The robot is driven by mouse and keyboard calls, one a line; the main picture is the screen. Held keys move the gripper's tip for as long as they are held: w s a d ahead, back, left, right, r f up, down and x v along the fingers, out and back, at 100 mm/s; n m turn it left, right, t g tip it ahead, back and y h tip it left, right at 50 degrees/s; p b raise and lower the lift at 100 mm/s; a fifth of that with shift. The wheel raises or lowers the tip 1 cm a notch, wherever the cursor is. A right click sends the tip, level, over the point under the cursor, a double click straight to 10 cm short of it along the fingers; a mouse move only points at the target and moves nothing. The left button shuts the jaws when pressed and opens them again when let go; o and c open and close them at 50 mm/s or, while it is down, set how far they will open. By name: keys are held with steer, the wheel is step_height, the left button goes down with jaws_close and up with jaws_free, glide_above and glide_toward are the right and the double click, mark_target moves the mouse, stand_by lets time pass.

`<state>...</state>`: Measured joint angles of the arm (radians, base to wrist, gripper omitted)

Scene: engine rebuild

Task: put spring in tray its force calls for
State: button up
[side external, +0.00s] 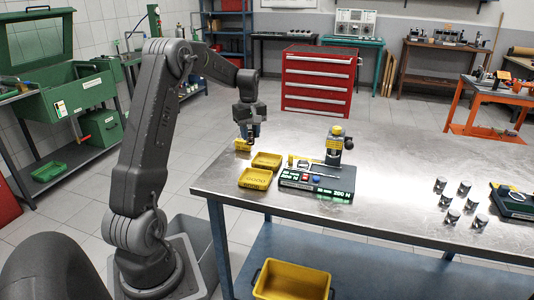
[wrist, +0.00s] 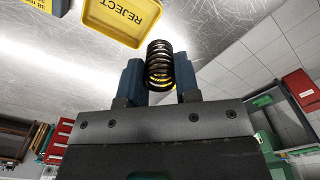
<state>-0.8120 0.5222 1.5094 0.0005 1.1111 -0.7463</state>
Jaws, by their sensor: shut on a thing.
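A dark coil spring (wrist: 160,66) stands between the two blue-grey fingers of my gripper (wrist: 160,80) in the wrist view, with yellow showing through its coils. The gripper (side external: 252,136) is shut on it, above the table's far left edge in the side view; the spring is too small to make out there. A yellow tray marked REJECT (wrist: 118,16) lies ahead of the gripper, apart from it. In the side view, a front yellow tray (side external: 255,179), apparently marked GOOD, and another yellow tray (side external: 267,161) lie side by side.
A small yellow item (side external: 242,146) sits at the table edge by the gripper. Several metal cylinders (side external: 450,201) and a dark green device (side external: 514,202) stand at the right. The steel table (side external: 392,192) is bare between. A yellow bin (side external: 292,281) is on the lower shelf.

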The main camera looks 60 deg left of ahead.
steer(key=w+f, duration=0.1)
steer(key=w+d+f, duration=0.1)
steer(key=w, duration=0.1)
steer(key=w+d+f, duration=0.1)
steer(key=w, duration=0.1)
steer(key=shift+d+f, duration=0.1)
steer(key=shift+f, duration=2)
steer(key=shift+f, duration=0.15)
steer(key=o, duration=1)
